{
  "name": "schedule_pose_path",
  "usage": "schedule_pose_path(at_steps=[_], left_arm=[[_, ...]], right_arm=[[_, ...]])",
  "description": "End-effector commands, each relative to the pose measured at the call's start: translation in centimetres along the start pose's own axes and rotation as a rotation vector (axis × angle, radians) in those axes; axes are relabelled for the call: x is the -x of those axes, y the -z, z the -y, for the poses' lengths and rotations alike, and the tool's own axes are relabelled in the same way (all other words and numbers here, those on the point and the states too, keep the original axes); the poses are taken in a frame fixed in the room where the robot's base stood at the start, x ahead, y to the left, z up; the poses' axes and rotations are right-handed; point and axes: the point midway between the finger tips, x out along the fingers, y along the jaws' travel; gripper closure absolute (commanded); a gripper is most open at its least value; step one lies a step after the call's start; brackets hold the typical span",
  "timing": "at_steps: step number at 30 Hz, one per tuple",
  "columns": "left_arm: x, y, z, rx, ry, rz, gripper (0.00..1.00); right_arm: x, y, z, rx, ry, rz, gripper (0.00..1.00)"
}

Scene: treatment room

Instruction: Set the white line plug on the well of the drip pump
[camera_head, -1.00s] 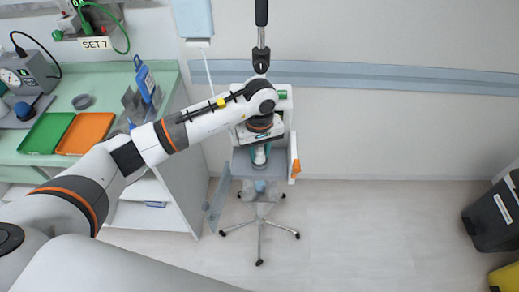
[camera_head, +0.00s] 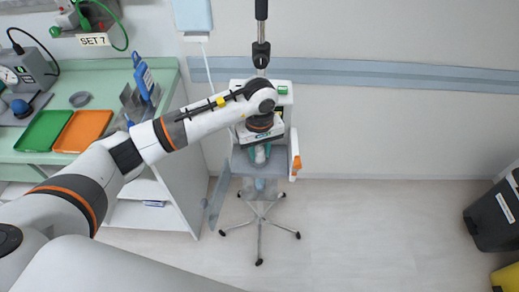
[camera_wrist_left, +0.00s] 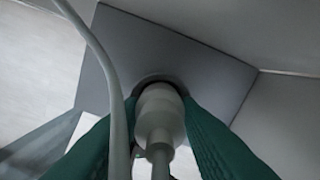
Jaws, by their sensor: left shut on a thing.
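My left gripper (camera_head: 260,155) reaches over the grey shelf-like face of the drip pump (camera_head: 283,159). Its green fingers are shut on the white line plug, which shows small between them in the head view. In the left wrist view the plug (camera_wrist_left: 160,107) sits between both fingers, its far end pointing at the grey face (camera_wrist_left: 185,62). A dark round rim, the well (camera_wrist_left: 158,80), shows around that far end. I cannot tell how deep the plug sits in it. A pale line (camera_wrist_left: 112,85) passes left of the plug. My right gripper is out of view.
The pump stands on a wheeled pole base (camera_head: 260,225) by the wall. A green counter at left holds a green tray (camera_head: 45,131) and an orange tray (camera_head: 84,130). A dark bin (camera_head: 495,215) is at far right. The floor between is clear.

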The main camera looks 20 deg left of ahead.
Motion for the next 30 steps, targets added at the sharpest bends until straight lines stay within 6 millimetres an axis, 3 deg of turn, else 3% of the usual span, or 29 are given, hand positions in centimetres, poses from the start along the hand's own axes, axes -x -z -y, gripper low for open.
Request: schedule_pose_path(at_steps=[30], left_arm=[[-0.08,-0.01,0.0,0.0,0.0,0.0,0.91]], right_arm=[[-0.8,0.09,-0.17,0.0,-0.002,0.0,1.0]])
